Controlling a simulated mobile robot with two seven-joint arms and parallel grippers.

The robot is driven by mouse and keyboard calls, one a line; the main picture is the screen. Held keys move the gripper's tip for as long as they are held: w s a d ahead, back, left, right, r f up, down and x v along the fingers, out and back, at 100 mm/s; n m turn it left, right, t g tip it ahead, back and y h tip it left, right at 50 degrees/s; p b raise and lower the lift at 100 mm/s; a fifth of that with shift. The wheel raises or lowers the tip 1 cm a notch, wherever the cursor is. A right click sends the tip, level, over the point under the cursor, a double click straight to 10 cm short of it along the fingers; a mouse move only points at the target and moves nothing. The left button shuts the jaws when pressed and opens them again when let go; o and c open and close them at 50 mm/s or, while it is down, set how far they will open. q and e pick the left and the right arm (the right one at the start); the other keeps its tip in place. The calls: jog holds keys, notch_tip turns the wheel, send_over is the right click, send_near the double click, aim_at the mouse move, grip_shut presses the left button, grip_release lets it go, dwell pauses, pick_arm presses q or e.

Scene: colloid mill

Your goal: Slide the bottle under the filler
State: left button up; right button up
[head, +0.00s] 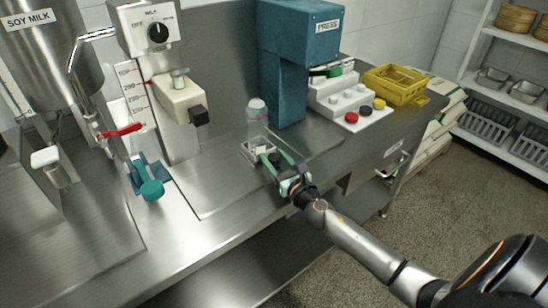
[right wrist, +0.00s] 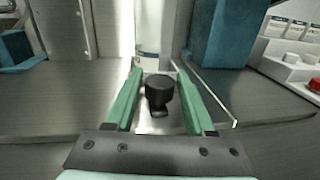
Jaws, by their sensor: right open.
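A clear bottle with a white cap (head: 257,118) stands upright in a small light holder (head: 251,150) on the steel counter, left of the blue press. In the right wrist view the lower part of the bottle (right wrist: 147,38) shows beyond my fingers. A black knob (right wrist: 159,90) sits on the near side of the holder. My right gripper (head: 270,153) is open, its green fingers on either side of the knob with gaps; whether they touch it is not visible. Which machine is the filler is not labelled. My left gripper is not in view.
The blue press (head: 290,60) stands close right of the bottle. A button panel (head: 350,102) and yellow crate (head: 396,84) lie farther right. The dial machine (head: 180,100), red-handled tap (head: 122,131) and teal lever (head: 151,189) are left. Bare counter lies between.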

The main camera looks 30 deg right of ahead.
grip_shut()
dwell(0.5)
dwell(1.0)
